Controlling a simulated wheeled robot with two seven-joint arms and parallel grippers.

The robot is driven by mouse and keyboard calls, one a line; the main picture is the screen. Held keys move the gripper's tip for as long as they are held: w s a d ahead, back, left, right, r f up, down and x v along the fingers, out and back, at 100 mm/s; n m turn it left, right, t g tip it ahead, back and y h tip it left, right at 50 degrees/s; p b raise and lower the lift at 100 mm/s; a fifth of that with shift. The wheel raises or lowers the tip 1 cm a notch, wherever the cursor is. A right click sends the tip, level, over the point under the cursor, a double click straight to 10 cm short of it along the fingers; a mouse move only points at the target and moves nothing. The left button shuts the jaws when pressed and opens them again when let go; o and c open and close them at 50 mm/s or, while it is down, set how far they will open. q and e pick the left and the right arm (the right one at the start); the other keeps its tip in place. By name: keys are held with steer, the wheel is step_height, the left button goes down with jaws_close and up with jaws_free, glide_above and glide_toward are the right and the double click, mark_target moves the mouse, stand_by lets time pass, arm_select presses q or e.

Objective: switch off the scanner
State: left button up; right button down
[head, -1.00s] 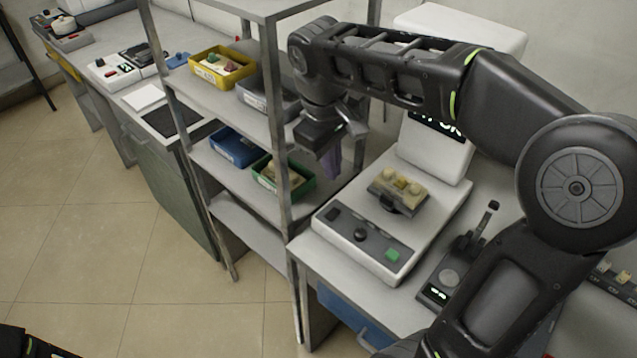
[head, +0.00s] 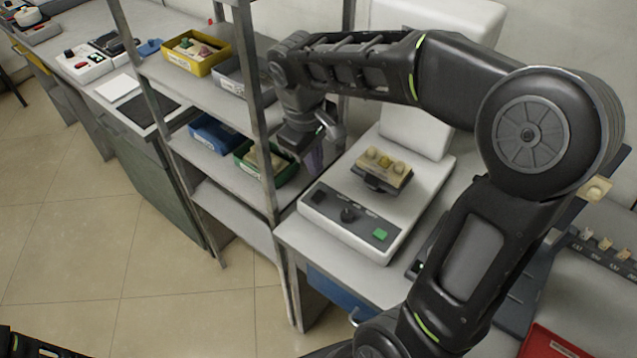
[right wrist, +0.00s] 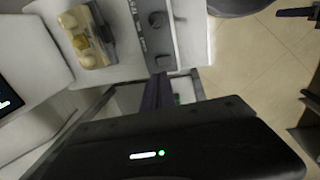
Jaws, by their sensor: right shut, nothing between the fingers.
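A white bench machine, which I take for the scanner (head: 408,200), stands on the right bench. Its sloped dark front panel has a dark square button (head: 318,196), a round knob (head: 348,214) and a green button (head: 380,234). A tan block (head: 384,166) sits on its top. My right gripper (head: 315,157) is shut and empty, above and behind the panel's left end. In the right wrist view its purple fingers (right wrist: 158,88) point near the dark button (right wrist: 165,62), apparently without touching it. The screen (right wrist: 8,100) is lit, but only its edge shows.
A metal shelf rack (head: 262,110) stands close left of the machine. It holds a yellow bin (head: 197,67), a blue bin (head: 214,146) and a green bin (head: 283,178). A red object (head: 552,345) lies lower right. My right arm hides part of the bench.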

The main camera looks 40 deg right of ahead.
mark_target(320, 193)
steer(key=f, duration=0.5)
steer(key=d+f, duration=0.1)
steer(key=f, duration=0.2)
steer(key=shift+w+d, duration=0.1)
steer(key=shift+w, duration=0.1)
steer(key=shift+p, duration=0.35)
